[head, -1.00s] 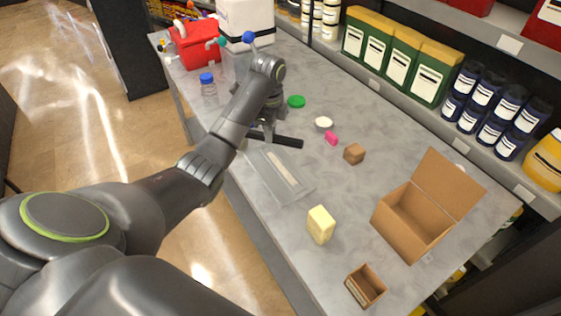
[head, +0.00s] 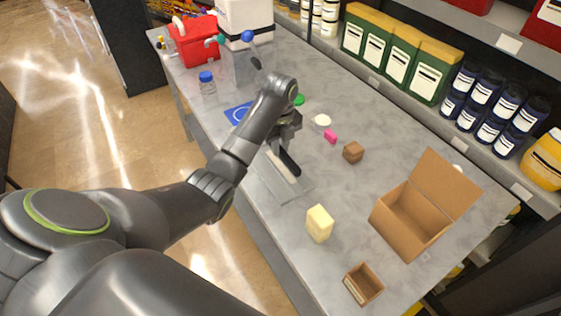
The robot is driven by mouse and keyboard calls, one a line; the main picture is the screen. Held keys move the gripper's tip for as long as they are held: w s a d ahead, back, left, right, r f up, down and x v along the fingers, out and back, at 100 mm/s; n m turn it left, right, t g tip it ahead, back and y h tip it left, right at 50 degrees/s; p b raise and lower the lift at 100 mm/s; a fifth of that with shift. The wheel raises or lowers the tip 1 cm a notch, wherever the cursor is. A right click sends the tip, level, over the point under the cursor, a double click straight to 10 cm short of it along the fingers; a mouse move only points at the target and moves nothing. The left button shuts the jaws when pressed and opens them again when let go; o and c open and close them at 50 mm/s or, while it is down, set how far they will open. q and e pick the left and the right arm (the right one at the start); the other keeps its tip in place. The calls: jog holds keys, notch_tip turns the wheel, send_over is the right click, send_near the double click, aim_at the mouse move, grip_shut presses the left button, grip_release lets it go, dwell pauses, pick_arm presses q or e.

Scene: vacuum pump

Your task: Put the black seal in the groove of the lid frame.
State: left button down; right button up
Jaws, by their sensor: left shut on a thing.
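The black seal (head: 289,162) is a dark strip held in my left gripper (head: 281,148), which is shut on it. The seal now runs roughly along the length of the lid frame, over its groove. The lid frame (head: 298,188) is a flat grey plate at the front-left part of the table. My left gripper and arm hide its far part. I cannot tell whether the seal touches the groove or hangs just above it. My right gripper is not in view.
A blue mat (head: 238,113), blue-capped bottle (head: 208,84) and red basket (head: 193,42) are farther back.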

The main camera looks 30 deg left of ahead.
aim_at(280, 157)
pick_arm(q)
jog(key=shift+f, duration=0.7)
notch_tip(280, 157, down, 3)
jog(key=shift+f+p, duration=0.1)
jog(key=shift+p, duration=0.45)
jog(key=shift+f, duration=0.2)
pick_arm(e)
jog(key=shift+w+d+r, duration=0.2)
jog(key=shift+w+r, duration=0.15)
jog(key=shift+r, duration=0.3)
pick_arm(q)
jog(key=shift+f, duration=0.25)
